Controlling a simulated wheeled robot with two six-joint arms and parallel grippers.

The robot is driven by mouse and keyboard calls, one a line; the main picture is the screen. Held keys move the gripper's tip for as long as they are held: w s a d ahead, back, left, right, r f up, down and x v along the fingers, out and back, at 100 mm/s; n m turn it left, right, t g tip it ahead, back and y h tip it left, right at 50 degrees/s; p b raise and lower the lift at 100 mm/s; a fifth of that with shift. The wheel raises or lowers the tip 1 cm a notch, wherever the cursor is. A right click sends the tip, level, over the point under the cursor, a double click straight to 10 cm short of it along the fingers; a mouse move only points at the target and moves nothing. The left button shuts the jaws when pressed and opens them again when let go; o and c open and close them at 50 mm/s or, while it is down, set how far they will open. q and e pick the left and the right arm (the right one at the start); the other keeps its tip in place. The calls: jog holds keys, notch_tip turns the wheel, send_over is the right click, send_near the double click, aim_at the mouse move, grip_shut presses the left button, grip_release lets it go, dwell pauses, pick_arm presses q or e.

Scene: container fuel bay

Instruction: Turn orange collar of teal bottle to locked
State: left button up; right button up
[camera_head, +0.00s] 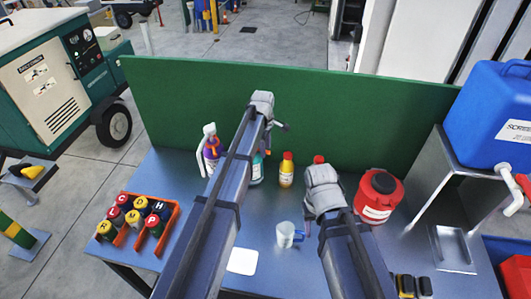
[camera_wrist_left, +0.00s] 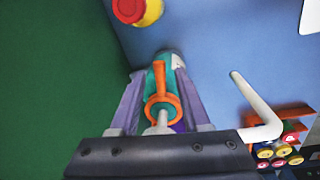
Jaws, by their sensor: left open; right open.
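The teal bottle (camera_head: 257,171) stands on the blue-grey table, its upper part largely hidden behind my left arm in the head view. In the left wrist view, the teal bottle (camera_wrist_left: 170,80) shows its orange collar (camera_wrist_left: 162,108), with an orange tab running along the bottle and a white stem rising through the ring. My left gripper (camera_wrist_left: 161,100) is open, its fingers on either side of the collar in that view; contact cannot be told. My right gripper (camera_head: 318,222) is open, above the table near the mug, with nothing visible in it.
A purple bottle with a white top (camera_head: 212,152) stands left. A yellow bottle (camera_head: 286,171), mug (camera_head: 286,235) and red can (camera_head: 378,199) stand right. A bent white tube (camera_wrist_left: 256,105) is beside my left gripper. An orange crate (camera_head: 170,234) holds several cans. A green panel (camera_head: 180,100) closes the back.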

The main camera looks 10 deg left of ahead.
pick_arm(q)
grip_shut()
dwell(0.4)
dwell(1.1)
